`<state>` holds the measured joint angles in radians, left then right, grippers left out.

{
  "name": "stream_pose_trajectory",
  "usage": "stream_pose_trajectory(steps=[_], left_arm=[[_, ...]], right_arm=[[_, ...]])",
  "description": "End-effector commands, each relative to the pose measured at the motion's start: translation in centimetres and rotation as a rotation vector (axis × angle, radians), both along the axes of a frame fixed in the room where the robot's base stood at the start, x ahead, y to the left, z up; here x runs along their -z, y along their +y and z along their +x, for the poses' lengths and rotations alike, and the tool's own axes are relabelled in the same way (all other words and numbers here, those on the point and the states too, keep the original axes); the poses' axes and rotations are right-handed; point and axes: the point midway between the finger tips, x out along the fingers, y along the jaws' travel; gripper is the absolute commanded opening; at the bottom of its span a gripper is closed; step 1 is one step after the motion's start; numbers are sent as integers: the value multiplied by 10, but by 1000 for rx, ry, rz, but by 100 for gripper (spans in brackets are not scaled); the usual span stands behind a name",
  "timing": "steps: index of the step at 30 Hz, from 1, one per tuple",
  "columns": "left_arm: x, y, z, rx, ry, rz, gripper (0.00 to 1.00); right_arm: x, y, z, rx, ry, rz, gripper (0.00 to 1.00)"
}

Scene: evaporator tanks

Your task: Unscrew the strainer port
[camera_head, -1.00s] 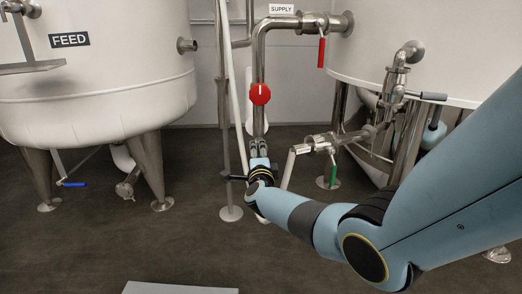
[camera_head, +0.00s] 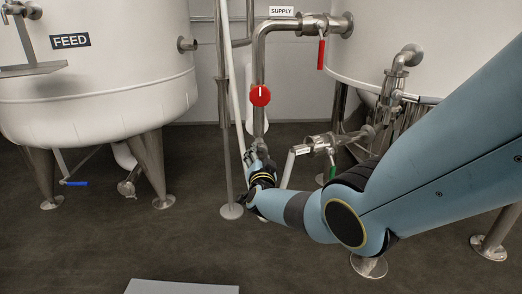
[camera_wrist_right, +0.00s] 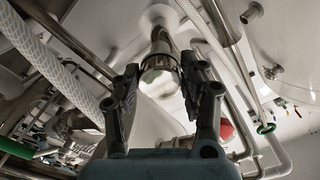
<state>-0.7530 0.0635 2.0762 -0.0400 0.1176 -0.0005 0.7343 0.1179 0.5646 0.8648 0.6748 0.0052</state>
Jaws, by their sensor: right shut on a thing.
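The strainer port (camera_wrist_right: 160,58) shows in the right wrist view as a short bright metal cylinder with a rounded end. My right gripper (camera_wrist_right: 160,73) has one finger on each side of it and is shut on it. In the head view my right gripper (camera_head: 254,152) is at the lower end of the vertical supply pipe (camera_head: 259,120), below the red round knob (camera_head: 260,95). There the gripper hides most of the port, and I cannot tell how far it is turned. My left gripper is not in view.
The feed tank (camera_head: 95,90) stands on the left and another large tank (camera_head: 440,50) on the right. A side pipe with a green-handled valve (camera_head: 320,145) is close right of the gripper. A thin post (camera_head: 228,170) stands just left. The floor in front is mostly clear.

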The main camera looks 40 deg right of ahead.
Motion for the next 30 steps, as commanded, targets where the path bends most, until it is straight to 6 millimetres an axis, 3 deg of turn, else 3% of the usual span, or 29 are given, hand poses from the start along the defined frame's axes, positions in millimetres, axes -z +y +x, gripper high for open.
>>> stream_pose_trajectory(steps=[8,17,24,25,27,30], left_arm=[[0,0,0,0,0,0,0],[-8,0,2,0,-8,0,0],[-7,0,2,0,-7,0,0],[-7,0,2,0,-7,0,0],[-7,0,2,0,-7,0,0],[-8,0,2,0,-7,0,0]], right_arm=[[3,6,1,-9,17,-11,0],[4,4,0,-11,230,-360,0],[5,4,-1,-12,247,-388,0],[5,4,-1,-12,247,-387,44],[5,4,-1,-10,246,-387,52],[4,3,-1,-9,244,-388,52]])
